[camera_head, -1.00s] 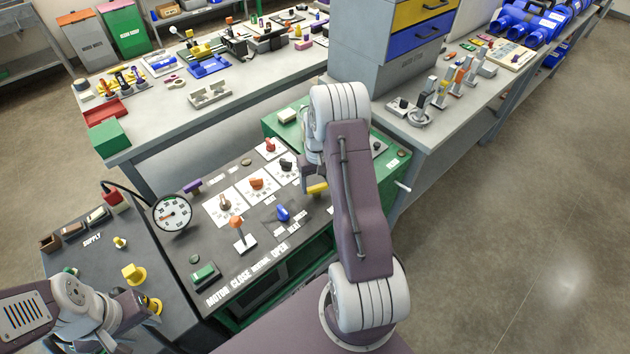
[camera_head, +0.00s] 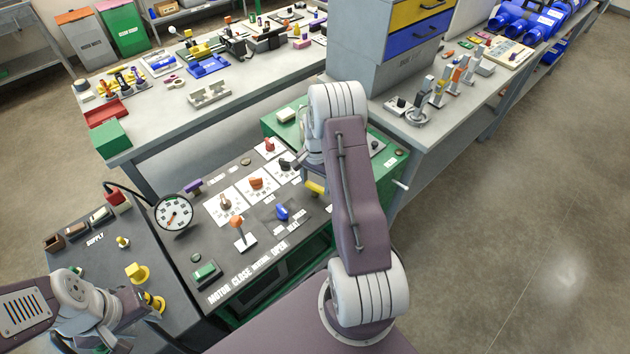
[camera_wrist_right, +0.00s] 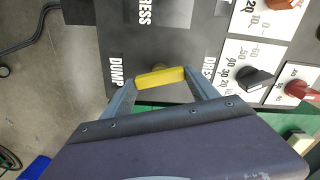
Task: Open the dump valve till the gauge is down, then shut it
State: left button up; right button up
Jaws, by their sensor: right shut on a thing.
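The dump valve's yellow handle (camera_head: 315,187) is at the right edge of the dark panel, partly hidden by my right arm. In the right wrist view the yellow handle (camera_wrist_right: 160,77) lies beside the DUMP label, between the fingers of my right gripper (camera_wrist_right: 163,85), which is shut on it. In the head view the right gripper is mostly hidden behind its own arm. The round white gauge (camera_head: 174,213) stands at the panel's left; its reddish needle is too small to read exactly. My left gripper (camera_head: 120,330) is at the lower left, its jaws unclear.
The panel holds a blue knob (camera_head: 283,212), an orange-topped lever (camera_head: 238,224), a green switch (camera_head: 205,272) and an orange knob (camera_head: 256,183). Yellow fittings (camera_head: 137,271) stand near my left arm. A grey workbench (camera_head: 160,120) is behind.

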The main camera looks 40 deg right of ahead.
aim_at(313, 186)
jog(key=shift+s+a+f+m, duration=0.1)
jog(key=shift+m, duration=0.55)
jog(key=shift+s+a+m, duration=0.1)
jog(key=shift+m, duration=0.55)
jog(key=shift+w+m, duration=0.1)
jog(key=shift+m, duration=0.2)
jog(key=o, duration=1.4)
jog(key=shift+c, duration=0.2)
jog(key=shift+w+a, duration=0.1)
jog(key=shift+w, duration=0.05)
jog(key=shift+r, duration=0.35)
notch_tip(313, 186, up, 9)
jog(key=shift+w+a+f, duration=0.15)
